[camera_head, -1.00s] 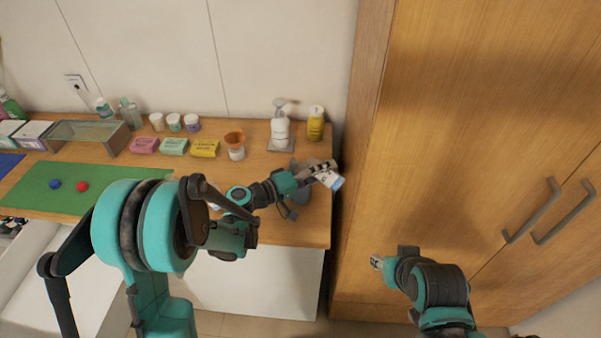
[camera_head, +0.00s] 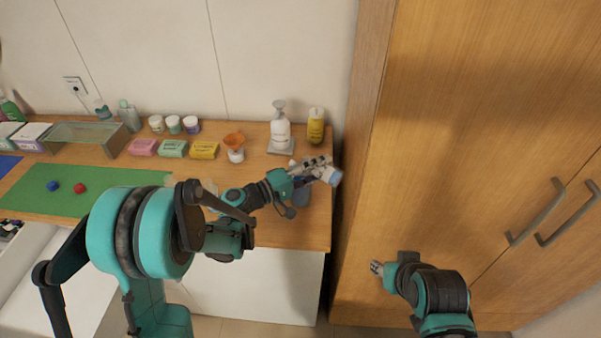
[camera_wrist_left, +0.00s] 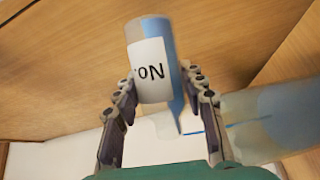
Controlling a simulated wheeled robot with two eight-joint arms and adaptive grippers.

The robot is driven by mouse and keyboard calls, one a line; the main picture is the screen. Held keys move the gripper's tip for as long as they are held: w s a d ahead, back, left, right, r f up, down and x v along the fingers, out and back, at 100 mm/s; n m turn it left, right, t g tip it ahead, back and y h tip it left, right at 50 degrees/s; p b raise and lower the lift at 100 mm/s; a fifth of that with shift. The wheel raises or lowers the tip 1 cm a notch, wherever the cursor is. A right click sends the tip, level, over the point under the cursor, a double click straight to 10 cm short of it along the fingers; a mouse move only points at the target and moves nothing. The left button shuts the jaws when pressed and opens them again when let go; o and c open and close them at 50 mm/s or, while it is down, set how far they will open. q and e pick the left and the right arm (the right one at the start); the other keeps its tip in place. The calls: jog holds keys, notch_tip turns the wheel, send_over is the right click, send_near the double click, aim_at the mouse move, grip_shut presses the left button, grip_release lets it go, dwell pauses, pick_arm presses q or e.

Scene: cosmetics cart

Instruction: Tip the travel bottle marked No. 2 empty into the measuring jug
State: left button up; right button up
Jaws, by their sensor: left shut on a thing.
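My left gripper (camera_head: 316,166) is shut on a travel bottle (camera_head: 331,176) near the right end of the counter. In the left wrist view the bottle (camera_wrist_left: 150,75) sits between the fingers (camera_wrist_left: 165,100), with "No" on its white label. Its number is out of sight. The bottle is tilted, and a blue tapering streak runs down from its right side; I cannot tell if this is flowing liquid. A clear vessel (camera_wrist_left: 275,118) with a blue line, likely the measuring jug, stands at lower right; a greyish-blue part (camera_head: 301,196) shows below the gripper. My right gripper (camera_head: 377,268) hangs by the cabinet.
A pump bottle (camera_head: 280,133) on a pad and a yellow bottle (camera_head: 316,126) stand behind the left gripper. An orange funnel (camera_head: 234,139) sits on a small jar. Soap boxes (camera_head: 174,148) lie further left, beyond a green mat (camera_head: 110,182). A tall wooden cabinet (camera_head: 450,130) closes off the right.

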pick_arm(q)
jog(key=shift+r+n+b, duration=0.2)
jog(key=shift+n+b, duration=0.1)
jog(key=shift+n, duration=0.2)
jog(key=shift+a+f+n+h+b, duration=0.1)
jog(key=shift+n+h+b, duration=0.2)
jog(key=shift+b, duration=0.15)
jog(key=shift+w+f+n+t+b, duration=0.1)
jog(key=shift+f+n+t+b, duration=0.1)
jog(key=shift+n+t+b, duration=0.4)
jog(key=shift+w+a+r+n+t+b, duration=0.15)
jog(key=shift+r+n+b, duration=0.15)
jog(key=shift+n, duration=0.3)
jog(key=shift+a+r+n+t+b, duration=0.2)
jog(key=shift+n+b, duration=0.15)
jog(key=shift+n, duration=0.25)
jog(key=shift+w+a+r+n+t+b, duration=0.15)
jog(key=shift+r+n+b, duration=0.15)
jog(key=shift+n, duration=0.3)
dwell(0.9)
jog(key=shift+h, duration=0.3)
